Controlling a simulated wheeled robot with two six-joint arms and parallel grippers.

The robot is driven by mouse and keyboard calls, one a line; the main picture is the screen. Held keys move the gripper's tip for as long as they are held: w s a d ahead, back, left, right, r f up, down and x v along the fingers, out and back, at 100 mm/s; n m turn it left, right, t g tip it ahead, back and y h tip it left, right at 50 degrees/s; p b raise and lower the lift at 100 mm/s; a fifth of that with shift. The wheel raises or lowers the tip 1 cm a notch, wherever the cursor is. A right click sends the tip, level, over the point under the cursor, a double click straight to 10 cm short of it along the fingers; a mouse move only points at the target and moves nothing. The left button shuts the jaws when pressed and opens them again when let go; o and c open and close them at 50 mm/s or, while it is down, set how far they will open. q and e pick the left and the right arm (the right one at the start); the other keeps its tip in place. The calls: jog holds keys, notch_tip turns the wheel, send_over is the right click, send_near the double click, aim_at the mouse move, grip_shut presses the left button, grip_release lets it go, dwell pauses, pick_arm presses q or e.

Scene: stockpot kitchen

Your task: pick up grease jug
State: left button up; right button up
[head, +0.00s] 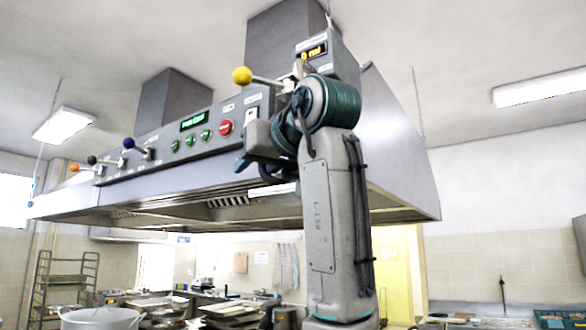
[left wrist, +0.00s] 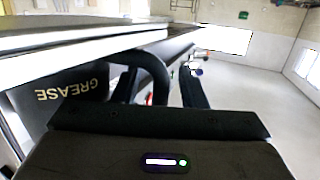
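The grease jug (left wrist: 75,92) shows in the left wrist view at the left, dark, with GREASE lettered on it in pale gold. The lettering appears upside down. Its black curved handle (left wrist: 152,68) reaches to the right, close to my left gripper (left wrist: 162,80). The dark fingers stand apart, with the handle appearing between them; I see no clear grip on it. In the head view my left gripper (head: 258,150) is by the hood's front edge, partly hidden by my arm. I cannot make out the jug there. My right gripper is out of view.
A pale flat edge (left wrist: 80,45) runs close above the jug in the wrist view. A stockpot (head: 100,318) stands below at the left.

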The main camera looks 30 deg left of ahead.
pick_arm(q)
jog(key=shift+d, duration=0.1)
grip_shut()
jog(key=shift+r, duration=0.15)
